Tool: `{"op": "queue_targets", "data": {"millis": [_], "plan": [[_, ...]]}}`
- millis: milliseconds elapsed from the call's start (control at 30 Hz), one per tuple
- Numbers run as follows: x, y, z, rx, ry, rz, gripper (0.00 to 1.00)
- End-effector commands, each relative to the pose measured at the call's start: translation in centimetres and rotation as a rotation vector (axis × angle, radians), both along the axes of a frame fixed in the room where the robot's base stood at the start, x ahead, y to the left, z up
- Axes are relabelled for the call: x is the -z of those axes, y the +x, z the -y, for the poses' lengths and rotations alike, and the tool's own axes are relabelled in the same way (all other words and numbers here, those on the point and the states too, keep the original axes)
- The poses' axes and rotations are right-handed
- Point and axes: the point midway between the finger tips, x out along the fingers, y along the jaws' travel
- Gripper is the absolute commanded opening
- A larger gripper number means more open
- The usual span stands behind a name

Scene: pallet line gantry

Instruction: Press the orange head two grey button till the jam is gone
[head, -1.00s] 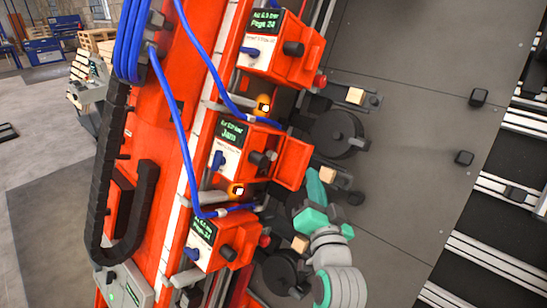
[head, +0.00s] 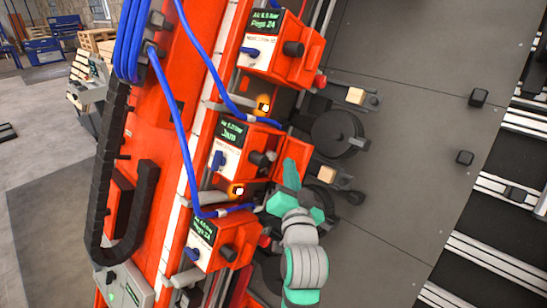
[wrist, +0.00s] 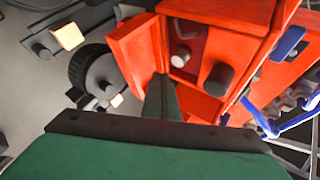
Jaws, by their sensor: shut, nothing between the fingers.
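The middle orange head (head: 240,150) has a green-lit screen (head: 233,131) that reads "Jam". Its front flap stands open, and in the wrist view the open orange head (wrist: 205,45) shows a light grey button (wrist: 181,57) in its recess. A larger dark knob (wrist: 219,79) sticks out beside it. My gripper (head: 290,166) is shut and empty, its tip in front of the open flap. In the wrist view my gripper (wrist: 162,85) points toward the recess, below the grey button. It looks apart from the button; exact depth is hard to tell.
Similar orange heads stand above (head: 275,45) and below (head: 222,240), with blue hoses (head: 172,100) alongside. A black wheel (head: 336,135) and a wood-coloured block (head: 327,174) are close to the right. The grey panel (head: 420,130) farther right is mostly clear.

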Motion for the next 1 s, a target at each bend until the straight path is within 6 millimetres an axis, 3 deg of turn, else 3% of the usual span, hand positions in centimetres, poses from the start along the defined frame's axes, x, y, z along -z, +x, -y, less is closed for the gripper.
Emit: {"op": "queue_targets", "data": {"millis": [267, 1000], "plan": [[0.0, 0.9, -1.3, -0.001, 0.000, -0.001, 0.00], [0.0, 1.0, -1.4, 0.001, 0.000, -0.001, 0.00]]}}
